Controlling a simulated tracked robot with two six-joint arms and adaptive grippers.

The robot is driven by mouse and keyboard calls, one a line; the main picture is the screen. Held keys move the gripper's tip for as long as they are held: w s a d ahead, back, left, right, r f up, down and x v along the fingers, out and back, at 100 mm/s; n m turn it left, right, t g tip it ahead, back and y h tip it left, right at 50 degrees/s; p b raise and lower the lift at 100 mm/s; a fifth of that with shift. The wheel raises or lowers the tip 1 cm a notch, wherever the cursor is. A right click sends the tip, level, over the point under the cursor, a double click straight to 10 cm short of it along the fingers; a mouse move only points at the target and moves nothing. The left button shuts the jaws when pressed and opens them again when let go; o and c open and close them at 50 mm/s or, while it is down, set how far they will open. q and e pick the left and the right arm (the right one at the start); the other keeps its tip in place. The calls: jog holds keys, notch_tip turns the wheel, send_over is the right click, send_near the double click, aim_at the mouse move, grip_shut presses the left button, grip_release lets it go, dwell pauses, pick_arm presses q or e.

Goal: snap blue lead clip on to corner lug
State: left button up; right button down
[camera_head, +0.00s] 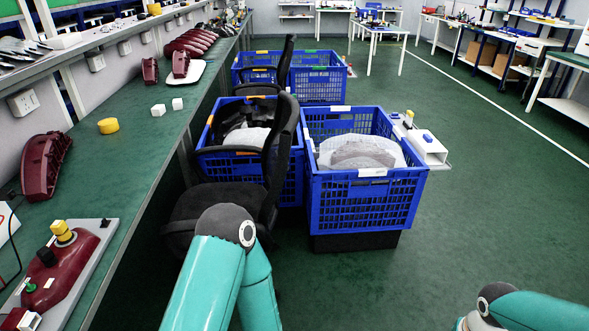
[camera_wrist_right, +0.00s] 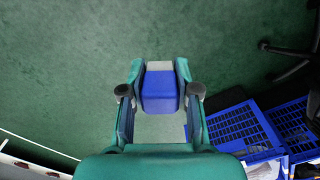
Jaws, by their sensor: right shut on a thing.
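My right gripper (camera_wrist_right: 160,70) is shut on a blue block-shaped clip (camera_wrist_right: 159,92) with a pale grey end, in the right wrist view. It holds the clip over open green floor. A dark red lamp housing (camera_head: 72,262) lies on a grey plate (camera_head: 97,262) at the lower left of the head view, on the bench. It carries a yellow cap (camera_head: 62,230), a black block (camera_head: 46,256) and a small green piece (camera_head: 30,287). I cannot tell which part is the corner lug. My right gripper is outside the head view, and my left gripper is in neither view.
A dark chair (camera_head: 283,135) stands beside the green bench (camera_head: 118,165). A white holder (camera_head: 430,152) with a blue piece sits at the crate's right. The floor at right is clear.

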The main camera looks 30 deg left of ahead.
jog(key=shift+s+d, duration=0.15)
jog(key=shift+d, duration=0.2)
